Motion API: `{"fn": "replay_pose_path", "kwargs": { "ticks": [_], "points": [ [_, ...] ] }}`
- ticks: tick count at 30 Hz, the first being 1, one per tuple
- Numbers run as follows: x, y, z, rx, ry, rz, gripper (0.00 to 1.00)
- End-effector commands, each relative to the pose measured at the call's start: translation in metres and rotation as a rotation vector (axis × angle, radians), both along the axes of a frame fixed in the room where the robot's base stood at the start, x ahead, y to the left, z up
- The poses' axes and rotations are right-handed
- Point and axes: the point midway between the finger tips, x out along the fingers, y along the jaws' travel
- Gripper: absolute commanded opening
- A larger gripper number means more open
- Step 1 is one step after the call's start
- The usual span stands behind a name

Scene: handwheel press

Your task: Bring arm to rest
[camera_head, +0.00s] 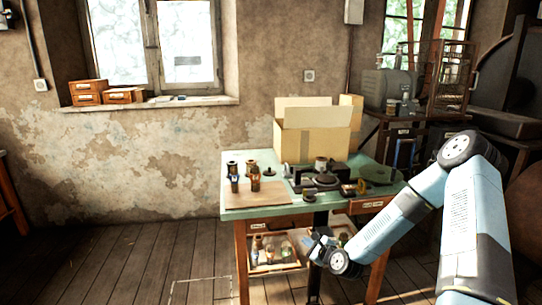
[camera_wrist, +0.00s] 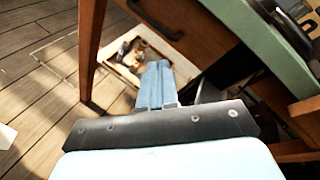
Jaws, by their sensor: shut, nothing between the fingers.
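My gripper (camera_head: 318,246) hangs in front of the green-topped table (camera_head: 232,165), below the level of its top, at the end of my pale blue arm. In the wrist view my gripper (camera_wrist: 156,72) shows its two blue fingers side by side, shut with nothing between them. The table's wooden leg and drawer front (camera_wrist: 205,32) are close beyond the fingers. A tray (camera_wrist: 120,75) with small items lies low behind the fingertips. Whether the gripper touches the table cannot be told.
Several small dark parts, a wooden board (camera_head: 258,196) and an open cardboard box (camera_head: 310,140) are on the table. Machinery (camera_head: 390,88) stands at the back right. Wooden floor (camera_head: 120,260) is clear to the left. A window sill (camera_head: 150,103) holds small drawers.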

Motion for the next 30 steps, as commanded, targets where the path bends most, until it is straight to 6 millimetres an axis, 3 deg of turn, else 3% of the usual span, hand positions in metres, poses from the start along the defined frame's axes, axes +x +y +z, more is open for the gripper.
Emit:
{"fn": "replay_pose_path", "kwargs": {
  "ticks": [17,30],
  "points": [
    [-0.021,-0.023,0.062,-0.713,-0.001,0.331,0.0],
    [-0.054,-0.053,0.138,-1.16,0.017,0.534,0.0]
  ]
}}
